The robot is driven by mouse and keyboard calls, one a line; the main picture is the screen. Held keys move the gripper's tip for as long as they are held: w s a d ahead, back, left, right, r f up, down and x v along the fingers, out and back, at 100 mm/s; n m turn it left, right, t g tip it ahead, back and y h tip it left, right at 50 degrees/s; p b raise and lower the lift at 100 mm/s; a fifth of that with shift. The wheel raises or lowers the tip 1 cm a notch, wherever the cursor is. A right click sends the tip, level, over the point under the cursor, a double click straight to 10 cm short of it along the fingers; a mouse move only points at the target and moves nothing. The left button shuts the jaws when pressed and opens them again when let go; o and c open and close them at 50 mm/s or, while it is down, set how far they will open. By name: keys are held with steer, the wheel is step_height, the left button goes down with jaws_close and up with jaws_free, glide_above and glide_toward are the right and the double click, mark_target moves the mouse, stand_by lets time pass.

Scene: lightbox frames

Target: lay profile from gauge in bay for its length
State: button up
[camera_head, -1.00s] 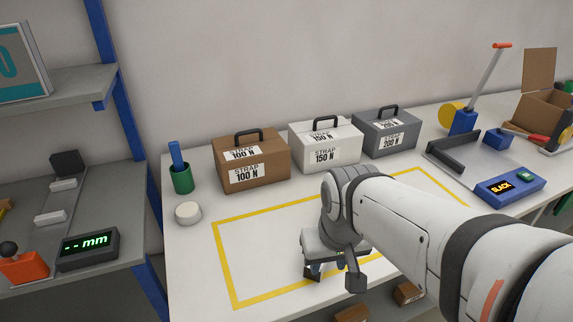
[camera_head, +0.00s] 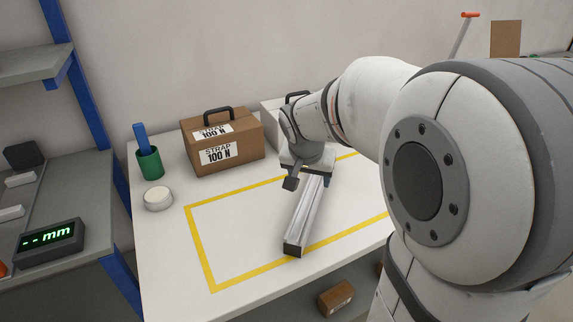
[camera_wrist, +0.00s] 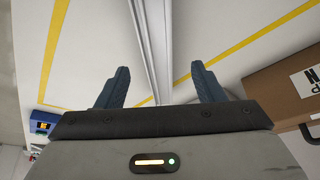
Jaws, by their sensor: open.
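A long silver aluminium profile (camera_head: 305,212) with a dark end lies on the white table inside the yellow taped outline (camera_head: 199,250), its near end close to the front tape line. My gripper (camera_head: 309,181) is over its far part. In the wrist view my gripper (camera_wrist: 158,87) has its blue fingers apart, with the profile (camera_wrist: 152,45) running between them; I cannot tell how far above it they are. The gauge's display (camera_head: 49,240), reading "-- mm", stands on the grey bench at the left. My arm hides the right part of the table.
A green cup (camera_head: 149,163) and a white round puck (camera_head: 158,198) are at the left edge. A small carton (camera_head: 337,298) sits below the table.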

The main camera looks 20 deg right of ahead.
mark_target(312, 187)
steer(key=x, duration=0.7)
steer(key=shift+w+d+f, duration=0.15)
steer(key=shift+d, duration=0.15)
jaws_close()
stand_by(0.4)
